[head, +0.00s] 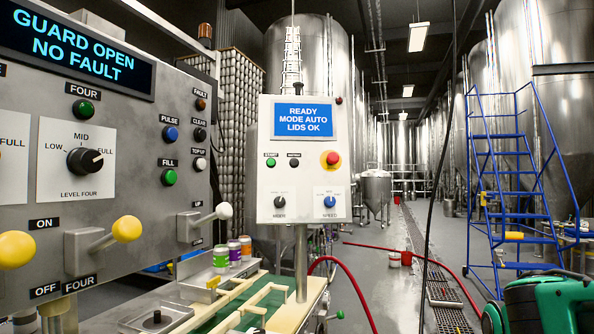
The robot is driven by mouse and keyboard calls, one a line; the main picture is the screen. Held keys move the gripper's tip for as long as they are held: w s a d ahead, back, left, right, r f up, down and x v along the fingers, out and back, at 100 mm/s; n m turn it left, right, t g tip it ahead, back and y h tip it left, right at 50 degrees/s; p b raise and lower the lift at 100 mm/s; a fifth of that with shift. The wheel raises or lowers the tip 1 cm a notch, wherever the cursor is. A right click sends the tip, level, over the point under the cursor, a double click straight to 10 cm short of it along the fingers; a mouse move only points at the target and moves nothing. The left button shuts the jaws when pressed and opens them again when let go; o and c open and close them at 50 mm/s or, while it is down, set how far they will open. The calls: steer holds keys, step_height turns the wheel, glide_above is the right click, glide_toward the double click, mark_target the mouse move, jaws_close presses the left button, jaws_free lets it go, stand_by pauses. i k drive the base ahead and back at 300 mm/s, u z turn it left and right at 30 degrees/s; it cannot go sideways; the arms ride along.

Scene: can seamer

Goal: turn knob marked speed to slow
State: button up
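The knob marked SPEED (330,201) is a small blue knob on a white scale plate, low on the right of the pale control box (265,160). Its pointer seems to stand roughly upright, but the scale words are too small to read. A dark knob (280,201), whose label looks like MODE, sits to its left. The box's blue screen (304,120) reads READY, MODE AUTO, LIDS OK. My gripper is not in view.
A grey panel (230,150) with yellow-knobbed levers (127,229), buttons and a level knob (85,161) fills the left. A conveyor (245,306) with cans (234,253) lies below the box. A red hose (350,278), blue ladder (520,190) and green machine (545,303) are right.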

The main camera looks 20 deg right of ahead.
mark_target(329, 202)
steer(key=k, duration=1)
steer(key=z, duration=0.75)
steer(key=i, duration=1.45)
steer(key=u, duration=1.25)
